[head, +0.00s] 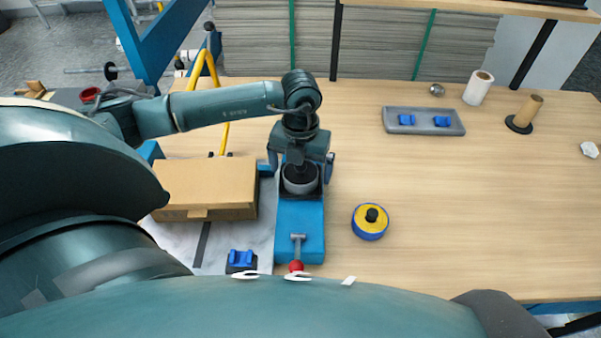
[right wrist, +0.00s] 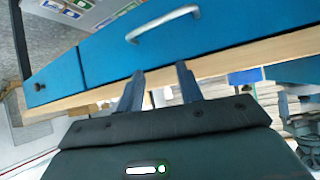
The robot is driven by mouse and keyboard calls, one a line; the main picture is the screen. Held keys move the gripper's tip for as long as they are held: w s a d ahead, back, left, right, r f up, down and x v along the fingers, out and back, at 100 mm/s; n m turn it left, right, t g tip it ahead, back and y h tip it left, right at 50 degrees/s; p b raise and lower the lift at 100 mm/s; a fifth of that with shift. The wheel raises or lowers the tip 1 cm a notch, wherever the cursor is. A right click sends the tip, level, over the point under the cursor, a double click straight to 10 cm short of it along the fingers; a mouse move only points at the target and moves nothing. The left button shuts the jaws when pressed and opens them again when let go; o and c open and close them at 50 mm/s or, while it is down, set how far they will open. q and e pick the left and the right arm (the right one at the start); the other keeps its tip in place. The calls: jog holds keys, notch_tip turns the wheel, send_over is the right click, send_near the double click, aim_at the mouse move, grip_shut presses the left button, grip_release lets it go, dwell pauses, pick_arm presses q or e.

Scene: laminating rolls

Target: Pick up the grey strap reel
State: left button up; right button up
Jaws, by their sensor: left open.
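The grey strap reel (head: 300,181), a short grey cylinder with a dark top, sits at the back end of a blue base (head: 290,215) in the head view. My left gripper (head: 300,173) is above it and points down. Its fingers are apart, one on each side of the reel. I cannot tell whether they touch it. Part of the reel is hidden by the gripper. My right gripper (right wrist: 160,82) shows in the right wrist view, with its two fingers apart and nothing between them.
A cardboard box (head: 205,188) stands left of the blue base. A blue and yellow reel (head: 370,222) stands to its right. A red-knobbed lever (head: 296,264) is at the base's front. A grey tray (head: 424,129) lies farther back. The table's right front is clear.

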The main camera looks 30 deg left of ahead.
pick_arm(q)
jog(key=shift+c, duration=0.4)
jog(key=c, duration=1.1)
